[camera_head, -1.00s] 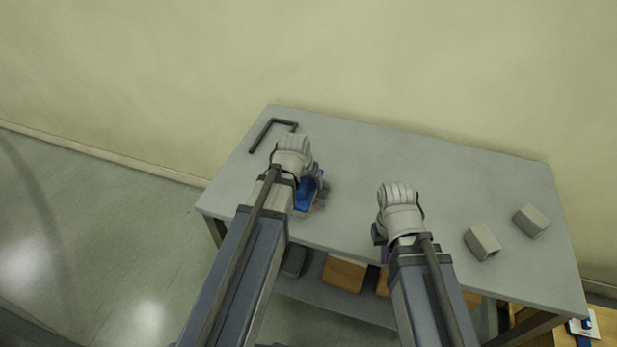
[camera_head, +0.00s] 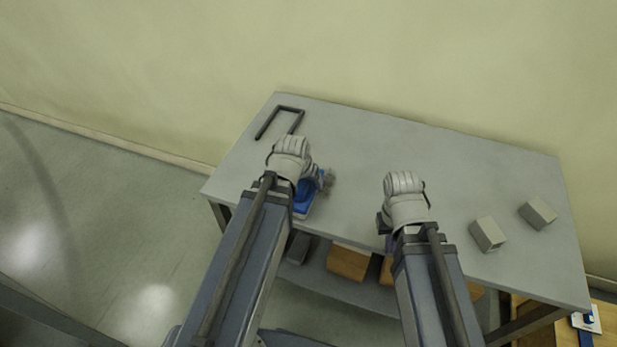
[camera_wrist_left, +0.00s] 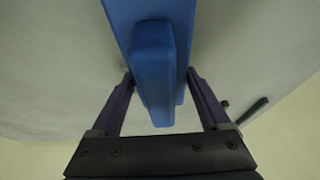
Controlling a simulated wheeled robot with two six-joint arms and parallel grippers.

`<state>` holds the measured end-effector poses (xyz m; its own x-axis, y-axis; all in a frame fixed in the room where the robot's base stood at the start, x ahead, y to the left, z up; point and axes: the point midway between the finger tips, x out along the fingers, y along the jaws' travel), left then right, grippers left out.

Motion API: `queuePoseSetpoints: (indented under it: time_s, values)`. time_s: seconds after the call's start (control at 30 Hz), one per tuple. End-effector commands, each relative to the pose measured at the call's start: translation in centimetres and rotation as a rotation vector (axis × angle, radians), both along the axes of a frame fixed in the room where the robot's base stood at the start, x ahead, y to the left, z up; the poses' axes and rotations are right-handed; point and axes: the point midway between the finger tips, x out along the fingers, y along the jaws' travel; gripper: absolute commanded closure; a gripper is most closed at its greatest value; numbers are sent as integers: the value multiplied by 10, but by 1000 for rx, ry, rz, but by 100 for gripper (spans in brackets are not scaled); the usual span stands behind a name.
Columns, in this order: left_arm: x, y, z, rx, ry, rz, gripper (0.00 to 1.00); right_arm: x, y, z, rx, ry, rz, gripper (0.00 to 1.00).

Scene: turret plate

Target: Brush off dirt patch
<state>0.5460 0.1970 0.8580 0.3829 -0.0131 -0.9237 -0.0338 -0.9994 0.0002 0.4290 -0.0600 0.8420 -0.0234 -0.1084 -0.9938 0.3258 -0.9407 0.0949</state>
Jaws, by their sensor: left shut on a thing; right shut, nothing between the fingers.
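My left gripper (camera_head: 304,180) is over the left part of the grey table (camera_head: 390,150), its fingers mostly hidden behind its wrist. In the left wrist view its two fingers (camera_wrist_left: 160,95) are closed on a blue brush-like tool (camera_wrist_left: 155,60). The blue tool also shows beside the wrist in the head view (camera_head: 303,198). A blurred grey-brown spot (camera_head: 328,182) lies just right of it; I cannot tell whether it is dirt or part of the tool. My right gripper (camera_head: 388,222) is shut and empty over the table's front middle, its fingers partly hidden.
A dark U-shaped bar (camera_head: 290,108) lies at the table's back left. Two grey blocks (camera_head: 488,234) (camera_head: 538,213) stand at the right. Orange-brown boxes (camera_head: 347,262) sit on the lower shelf. The table's back middle is clear, with a wall behind it.

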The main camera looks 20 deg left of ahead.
Motion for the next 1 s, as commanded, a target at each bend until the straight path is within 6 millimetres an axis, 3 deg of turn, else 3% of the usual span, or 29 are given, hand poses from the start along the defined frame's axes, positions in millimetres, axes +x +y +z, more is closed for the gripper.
queuePoseSetpoints:
  time_s: [0.57,1.0]
  values:
    - [-2,-16,1,0,7,-1,72,0,0,1,0,0,0,100]
    - [30,-17,-2,1,5,-1,72,0,0,-2,0,0,0,100]
